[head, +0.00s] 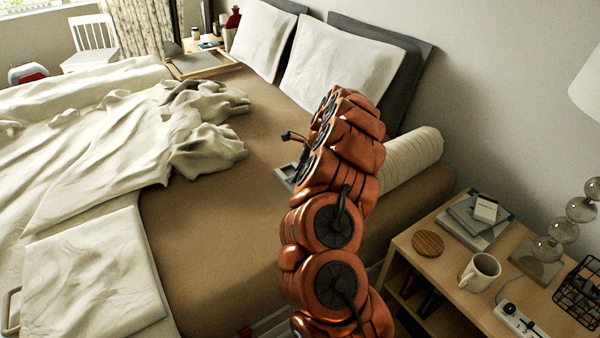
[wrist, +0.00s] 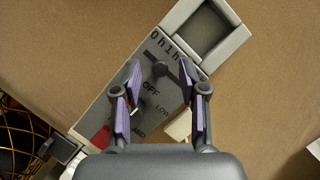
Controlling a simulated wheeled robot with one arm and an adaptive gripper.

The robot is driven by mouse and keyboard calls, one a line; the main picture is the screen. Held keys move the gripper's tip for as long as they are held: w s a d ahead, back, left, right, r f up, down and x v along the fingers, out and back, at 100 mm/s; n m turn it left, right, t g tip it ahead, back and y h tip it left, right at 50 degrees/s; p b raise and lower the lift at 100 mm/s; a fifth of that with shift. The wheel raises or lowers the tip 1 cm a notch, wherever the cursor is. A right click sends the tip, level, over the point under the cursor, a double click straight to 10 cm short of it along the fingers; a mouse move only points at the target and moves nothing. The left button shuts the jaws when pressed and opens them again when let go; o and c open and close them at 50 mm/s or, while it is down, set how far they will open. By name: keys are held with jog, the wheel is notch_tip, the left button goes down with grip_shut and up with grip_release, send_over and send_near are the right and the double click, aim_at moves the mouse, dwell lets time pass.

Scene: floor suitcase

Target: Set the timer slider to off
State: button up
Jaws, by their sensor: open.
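In the wrist view, a grey control panel (wrist: 174,98) lies tilted across the picture on a tan surface. It carries printed marks including "0h", "1h", "OFF" and "LOW". A dark slider-like part (wrist: 160,70) shows just below the "0h 1h" marks; its exact setting cannot be read. My gripper (wrist: 160,77) is open above the panel, with its two purple-padded fingers on either side of the dark part. I cannot tell whether they touch the panel. In the head view, my arm hides the gripper and most of the panel.
An open grey recess (wrist: 208,28) adjoins the panel's upper end. A red part (wrist: 97,137) and black-and-yellow wirework (wrist: 22,140) show at the lower left. In the head view, a nightstand (head: 405,240) with a mug (head: 480,272) stands right of the bed (head: 205,235).

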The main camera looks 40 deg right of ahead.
jog(key=shift+c, duration=0.3)
grip_shut()
dwell(0.3)
